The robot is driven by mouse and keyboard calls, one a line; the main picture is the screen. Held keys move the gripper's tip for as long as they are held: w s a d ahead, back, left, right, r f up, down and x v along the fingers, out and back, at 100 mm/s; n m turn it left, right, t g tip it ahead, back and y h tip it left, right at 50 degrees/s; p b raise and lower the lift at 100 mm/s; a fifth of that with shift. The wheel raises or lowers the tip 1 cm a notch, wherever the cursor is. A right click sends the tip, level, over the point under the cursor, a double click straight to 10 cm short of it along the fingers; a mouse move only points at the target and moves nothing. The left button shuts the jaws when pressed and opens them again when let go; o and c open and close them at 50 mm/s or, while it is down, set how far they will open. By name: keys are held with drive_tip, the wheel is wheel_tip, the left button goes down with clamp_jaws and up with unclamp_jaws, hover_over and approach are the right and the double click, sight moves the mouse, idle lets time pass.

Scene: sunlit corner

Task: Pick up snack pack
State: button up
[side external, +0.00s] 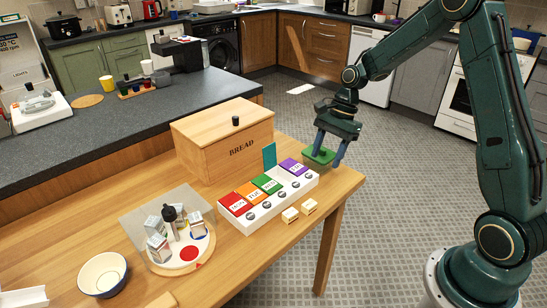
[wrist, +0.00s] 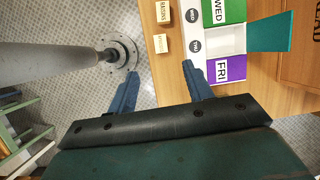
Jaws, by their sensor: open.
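Two small cream snack packs stand apart on the table in front of the day box. In the side view, one (side external: 290,215) is at left and the other (side external: 309,206) is at right. In the wrist view, the nearer pack (wrist: 160,43) appears just beyond the fingertips, with the other pack (wrist: 163,11) behind it; their printing seems to read "raisins". My gripper (side external: 328,152) is open and empty, above the table's right end and clear of both packs. Its two blue fingers (wrist: 160,70) are spread in the wrist view.
The white day box (side external: 262,212) has coloured lids; one teal lid (side external: 269,156) stands upright over an open compartment. A wooden bread bin (side external: 222,148) stands behind. A round tray (side external: 181,254) of cartons and a bowl (side external: 102,274) are at left.

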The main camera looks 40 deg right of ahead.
drive_tip(key=shift+w+d+f+m, duration=0.15)
drive_tip(key=shift+d+f+m, duration=0.1)
drive_tip(key=shift+f, duration=0.2)
drive_tip(key=shift+w+d+f+m, duration=0.1)
drive_tip(key=shift+f+m, duration=0.15)
drive_tip(key=shift+f, duration=0.15)
hover_over(310, 203)
drive_tip(key=d, duration=0.2)
drive_tip(key=shift+d+f, duration=0.15)
drive_tip(key=shift+f, duration=3.85)
drive_tip(key=shift+f, duration=0.1)
drive_tip(key=shift+x, duration=2.5)
drive_tip(key=shift+s, duration=0.1)
drive_tip(key=shift+c, duration=0.4)
drive_tip(key=c, duration=1)
